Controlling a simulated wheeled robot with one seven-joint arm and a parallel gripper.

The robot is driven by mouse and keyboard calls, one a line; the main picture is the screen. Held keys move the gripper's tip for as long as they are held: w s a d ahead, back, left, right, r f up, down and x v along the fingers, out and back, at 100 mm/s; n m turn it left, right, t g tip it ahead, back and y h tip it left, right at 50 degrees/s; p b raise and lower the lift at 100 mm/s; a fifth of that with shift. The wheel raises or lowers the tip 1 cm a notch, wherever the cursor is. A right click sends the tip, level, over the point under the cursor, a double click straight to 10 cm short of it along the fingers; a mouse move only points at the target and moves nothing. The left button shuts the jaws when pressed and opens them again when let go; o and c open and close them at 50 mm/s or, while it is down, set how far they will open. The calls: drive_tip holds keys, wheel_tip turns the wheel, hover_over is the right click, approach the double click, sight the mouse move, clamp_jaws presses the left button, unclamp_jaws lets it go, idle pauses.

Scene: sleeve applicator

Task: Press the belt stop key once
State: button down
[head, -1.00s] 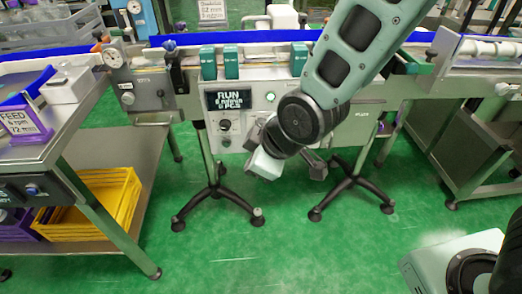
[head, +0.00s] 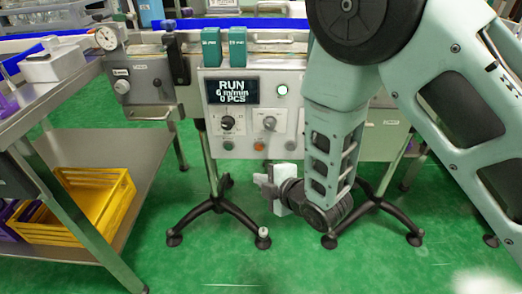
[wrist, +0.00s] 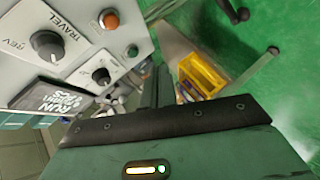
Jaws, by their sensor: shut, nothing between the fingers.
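The control panel (head: 250,110) stands upright under the belt, with a lit screen (head: 232,91) reading RUN, 6 m/min, 0 PCS. An orange-red key (head: 260,146) sits on its lower edge, between a dark green key (head: 228,145) and a grey one (head: 290,145). Their labels are too small to read. The wrist view shows the panel turned round, with the orange-red key (wrist: 109,19) and green key (wrist: 132,50) at its edge. My gripper (head: 262,178) is shut and empty, below and in front of the panel's lower edge, apart from the keys.
Two knobs (head: 227,122) (head: 269,122) and a lit round lamp (head: 282,90) are on the panel. Two teal blocks (head: 238,46) stand above it. A yellow crate (head: 95,205) sits on the left bench's lower shelf. Black stand legs (head: 220,208) spread on the open green floor.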

drive_tip(key=shift+w+d, duration=0.15)
drive_tip(key=shift+w, duration=4.25)
drive_tip(key=shift+w, duration=0.1)
drive_tip(key=shift+w, duration=0.35)
drive_tip(key=shift+w, duration=0.4)
drive_tip(key=shift+s, duration=0.85)
drive_tip(key=shift+s, duration=2.5)
